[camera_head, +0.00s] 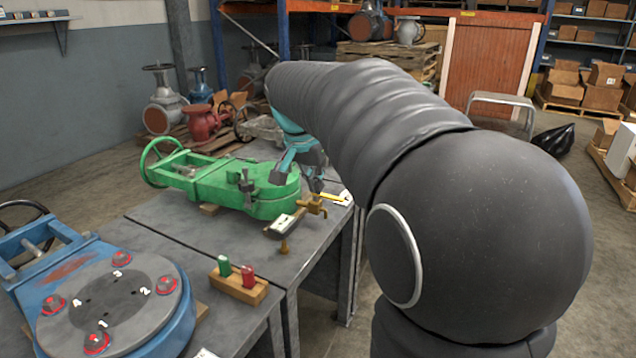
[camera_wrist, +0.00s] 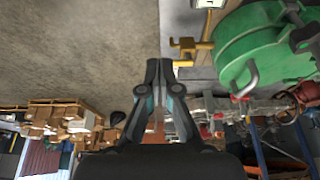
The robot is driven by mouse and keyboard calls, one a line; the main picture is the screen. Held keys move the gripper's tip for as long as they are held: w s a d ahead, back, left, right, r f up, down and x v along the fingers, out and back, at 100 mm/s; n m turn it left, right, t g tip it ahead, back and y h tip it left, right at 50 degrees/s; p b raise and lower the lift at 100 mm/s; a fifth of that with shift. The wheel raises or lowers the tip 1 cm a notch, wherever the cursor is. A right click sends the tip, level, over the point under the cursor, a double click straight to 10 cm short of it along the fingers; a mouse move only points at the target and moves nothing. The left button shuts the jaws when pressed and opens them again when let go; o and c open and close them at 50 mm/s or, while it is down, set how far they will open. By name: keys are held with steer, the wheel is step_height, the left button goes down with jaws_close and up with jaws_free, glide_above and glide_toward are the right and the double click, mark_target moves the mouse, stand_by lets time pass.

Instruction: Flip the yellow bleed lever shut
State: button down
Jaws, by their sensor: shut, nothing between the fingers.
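The yellow bleed lever (camera_head: 332,197) sticks out to the right from a small brass valve (camera_head: 311,206) at the near right end of the green valve body (camera_head: 225,187). In the wrist view the yellow bleed fitting (camera_wrist: 190,50) shows just right of and beyond my fingertips; which part of it is the lever is hard to tell. My gripper (camera_head: 296,178) is above the green body's right end, close to the lever and partly hidden by my arm.
The green valve lies on a grey steel table (camera_head: 180,228). A blue flanged valve (camera_head: 160,335) with red-marked bolts is at the near left. A wooden block (camera_head: 238,287) holds a green and a red peg. Open floor lies beside the table's right edge.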

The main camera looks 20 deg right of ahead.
steer(key=w+d+f, duration=0.4)
steer(key=d+f, duration=0.1)
steer(key=f, duration=0.2)
steer(key=shift+w+d+f, duration=0.15)
steer(key=shift+d, duration=0.1)
